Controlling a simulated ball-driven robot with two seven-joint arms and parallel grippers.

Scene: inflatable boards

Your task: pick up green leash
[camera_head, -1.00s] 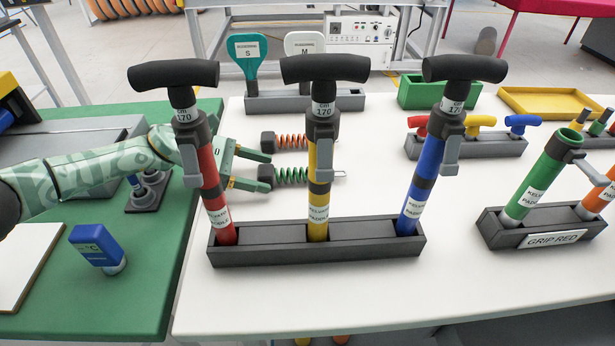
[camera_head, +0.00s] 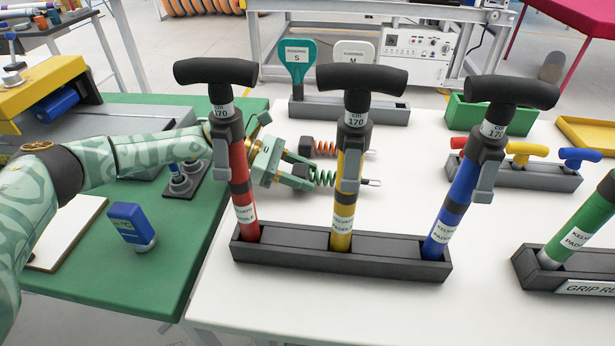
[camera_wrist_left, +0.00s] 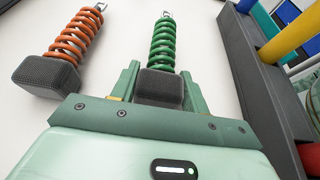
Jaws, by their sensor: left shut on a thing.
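The green leash is a green coil with a dark block at one end and a metal clip at the other. In the left wrist view its coil (camera_wrist_left: 163,46) points away from me, and its dark block sits between the fingers of my left gripper (camera_wrist_left: 160,88). In the head view the green leash (camera_head: 323,178) lies partly behind the yellow paddle. My left gripper (camera_head: 300,172) is shut on its block, behind the red and yellow paddles. I cannot tell whether the leash is off the table. My right gripper is not in view.
An orange leash (camera_wrist_left: 76,38) lies just left of the green one. A black rack (camera_head: 350,250) with upright red, yellow and blue paddles stands in front of my gripper. More racks stand to the right. White table (camera_head: 330,305) is clear in front.

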